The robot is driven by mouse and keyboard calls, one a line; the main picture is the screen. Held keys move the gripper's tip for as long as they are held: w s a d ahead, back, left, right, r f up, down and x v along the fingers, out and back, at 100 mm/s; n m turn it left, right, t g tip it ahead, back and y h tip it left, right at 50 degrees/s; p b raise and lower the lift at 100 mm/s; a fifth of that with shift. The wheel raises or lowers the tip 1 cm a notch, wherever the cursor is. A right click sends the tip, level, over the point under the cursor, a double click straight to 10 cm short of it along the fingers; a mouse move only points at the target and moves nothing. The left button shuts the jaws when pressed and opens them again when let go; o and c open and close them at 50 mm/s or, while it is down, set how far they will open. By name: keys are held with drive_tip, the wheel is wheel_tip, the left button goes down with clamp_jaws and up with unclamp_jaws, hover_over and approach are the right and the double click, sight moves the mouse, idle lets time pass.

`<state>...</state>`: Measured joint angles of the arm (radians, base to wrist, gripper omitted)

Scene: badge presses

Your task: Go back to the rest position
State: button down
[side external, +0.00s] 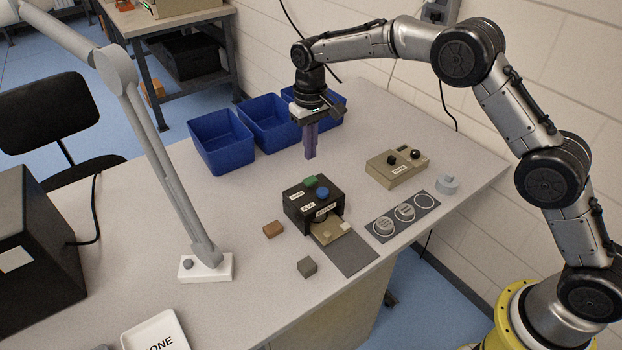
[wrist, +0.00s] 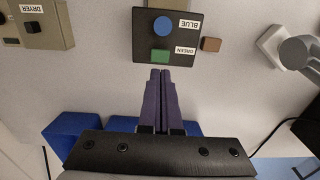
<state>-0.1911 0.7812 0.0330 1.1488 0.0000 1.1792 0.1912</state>
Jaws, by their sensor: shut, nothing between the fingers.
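My gripper (side external: 310,152) is shut and empty, pointing down above the table behind the badge press. In the wrist view its purple fingers (wrist: 160,76) are together, with their tips just short of the press in the picture. The black badge press (side external: 296,208) has a green button (side external: 310,181) and a blue button (side external: 322,192); the wrist view shows their labels GREEN and BLUE. A tan plate (side external: 327,229) with a small pale piece on it sticks out of the press front.
Blue bins (side external: 222,152) stand along the back edge. A beige dryer box (side external: 384,170) and a dark strip with round badges (side external: 384,227) lie to the right. A lamp base (side external: 205,267) stands left.

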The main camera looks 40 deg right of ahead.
idle(0.4)
drive_tip(key=s+d+r+t, duration=0.1)
drive_tip(key=d+r, duration=0.1)
drive_tip(key=r, duration=0.5)
drive_tip(key=s+d+r+t, duration=0.1)
drive_tip(key=s+r, duration=0.1)
drive_tip(key=r, duration=0.5)
drive_tip(key=s+d+r+m+t, duration=0.15)
drive_tip(key=s+d+r, duration=0.25)
drive_tip(key=s+r, duration=0.6)
drive_tip(key=s+d+f+t, duration=0.1)
drive_tip(key=s+d+t, duration=0.15)
drive_tip(key=s, duration=1.55)
drive_tip(key=s+d+f+n, duration=0.1)
drive_tip(key=s+f, duration=0.7)
drive_tip(key=f, duration=0.1)
